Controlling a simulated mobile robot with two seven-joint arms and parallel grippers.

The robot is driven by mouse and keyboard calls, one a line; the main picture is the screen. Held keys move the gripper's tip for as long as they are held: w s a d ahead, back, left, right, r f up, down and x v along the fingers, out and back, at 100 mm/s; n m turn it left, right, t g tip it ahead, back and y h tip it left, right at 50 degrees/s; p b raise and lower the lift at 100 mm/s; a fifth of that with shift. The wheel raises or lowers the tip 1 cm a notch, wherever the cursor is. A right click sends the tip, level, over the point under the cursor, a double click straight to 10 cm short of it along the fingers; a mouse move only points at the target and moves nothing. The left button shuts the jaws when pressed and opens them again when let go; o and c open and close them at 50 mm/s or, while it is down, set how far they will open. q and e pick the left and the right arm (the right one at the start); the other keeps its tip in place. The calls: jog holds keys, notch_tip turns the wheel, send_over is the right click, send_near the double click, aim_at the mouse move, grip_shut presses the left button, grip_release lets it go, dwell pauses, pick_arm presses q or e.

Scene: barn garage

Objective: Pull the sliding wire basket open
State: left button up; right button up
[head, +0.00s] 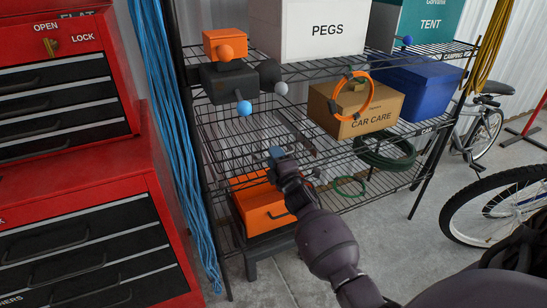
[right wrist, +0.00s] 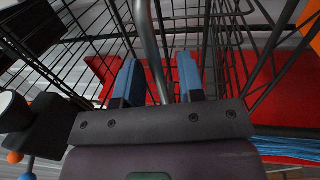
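The wire basket (head: 235,128) hangs in the middle level of the black wire rack, and its wire grid also fills the upper part of the right wrist view (right wrist: 90,45). A silver bar (right wrist: 147,50), which looks like the basket's handle, runs between the fingers of my right gripper (right wrist: 160,82). The two blue-tipped fingers stand apart, with gaps visible beside the bar. In the head view my right gripper (head: 275,158) is at the front of the basket, and it hides the handle there. My left gripper is not in view.
An orange bin (head: 262,208) sits below the basket. A dark box with coloured balls (head: 229,82) is above it. A car care box (head: 357,105) and green coils (head: 385,152) are to the right. A red tool chest (head: 85,165) and blue ropes (head: 172,120) stand left.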

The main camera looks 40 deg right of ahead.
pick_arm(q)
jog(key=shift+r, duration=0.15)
pick_arm(e)
jog(key=shift+w+d, duration=0.1)
jog(key=shift+w, duration=0.2)
jog(key=shift+c, duration=0.5)
jog(key=c, duration=0.5)
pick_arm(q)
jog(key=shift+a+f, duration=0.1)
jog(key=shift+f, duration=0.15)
pick_arm(e)
grip_shut()
